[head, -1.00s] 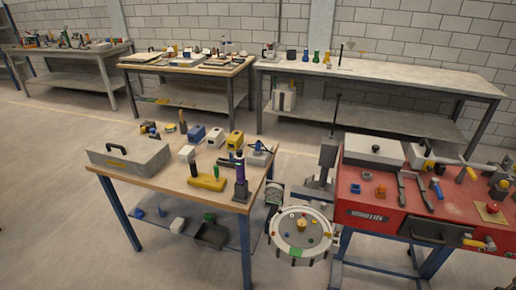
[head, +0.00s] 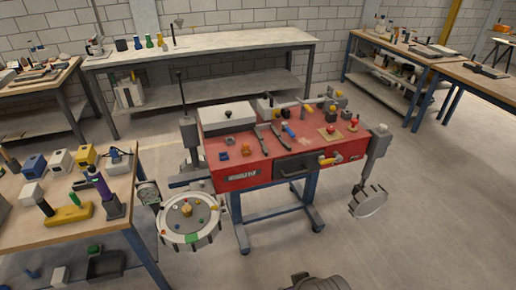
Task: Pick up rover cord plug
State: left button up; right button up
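I cannot make out for certain which item is the rover cord plug. A red workbench (head: 225,178) stands in the middle of the head view with small parts on its top. A blue-and-grey piece (head: 289,131) lies near two dark bars (head: 266,138) there. On the wooden table at left, a small grey-blue device (head: 118,157) has a dark cord-like shape. Neither of my grippers is in view.
The wooden table (head: 30,233) holds tools and coloured blocks. The floor (head: 430,220) at right is clear.

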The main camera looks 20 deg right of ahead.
aim_at(113, 152)
jog(key=i+j+z, duration=0.5)
jog(key=j, duration=0.15)
jog(key=i+j+z, duration=0.25)
jog(key=j, duration=0.2)
jog(key=i+j+z, duration=0.2)
jog(key=i+j, duration=0.15)
jog(key=j, duration=0.25)
